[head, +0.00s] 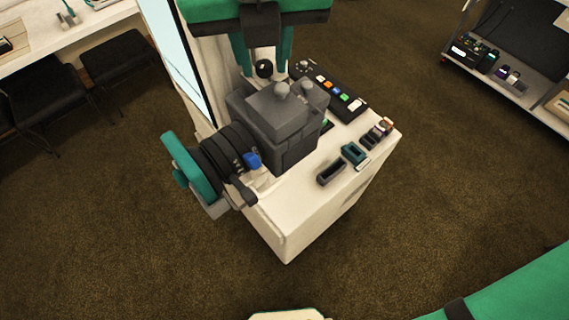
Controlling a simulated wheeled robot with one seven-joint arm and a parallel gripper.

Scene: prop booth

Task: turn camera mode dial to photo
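A large dark grey camera (292,125) sits on a white stand (290,215), its ribbed black lens (215,160) pointing left, with a teal part at the lens front. A round black knob (264,69) shows at the camera's far top side. Smaller grey knobs (282,90) stand on its top. I cannot tell for sure which of these is the mode dial, and no dial markings are readable. My gripper (262,62) hangs at the top of the view, its two green fingers apart, one on each side of the black knob in the picture. Contact with it cannot be told.
A black panel with coloured buttons (335,92) lies behind the camera on the stand. Small dark and teal items (354,153) lie along its right side. A blue knob (252,160) is beside the lens. A shelf (515,80) stands right; a table and black chairs (38,95) stand left. Brown carpet is clear between.

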